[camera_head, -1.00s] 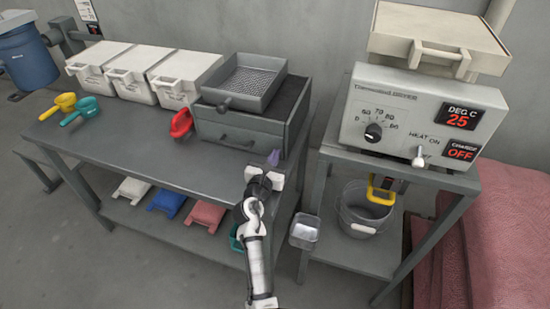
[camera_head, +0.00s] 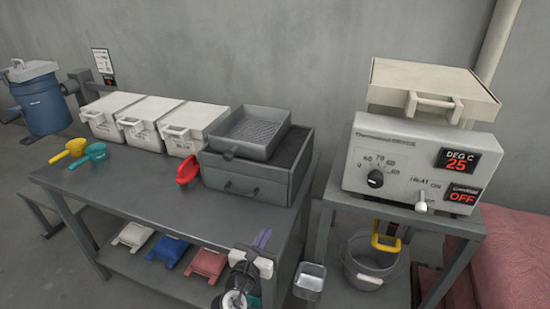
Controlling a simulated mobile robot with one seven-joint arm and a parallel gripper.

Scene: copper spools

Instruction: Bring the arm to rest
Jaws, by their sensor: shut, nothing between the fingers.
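My gripper (camera_head: 262,238) is at the lower middle of the head view, with slim purple fingers pointing up from a white hand (camera_head: 262,264). The fingers are together and hold nothing. The gripper is in front of the right part of the workbench (camera_head: 150,212), below the grey drawer box in the picture. My arm is folded low, and most of it is hidden behind the hand or below the frame.
Three white lidded boxes (camera_head: 150,118), a red scoop (camera_head: 187,168) and a grey drawer box (camera_head: 245,182) with a sieve tray (camera_head: 250,132) stand on the bench. A heater unit (camera_head: 400,165) is on the right stand, above a bucket (camera_head: 372,262). A metal container (camera_head: 309,281) sits between.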

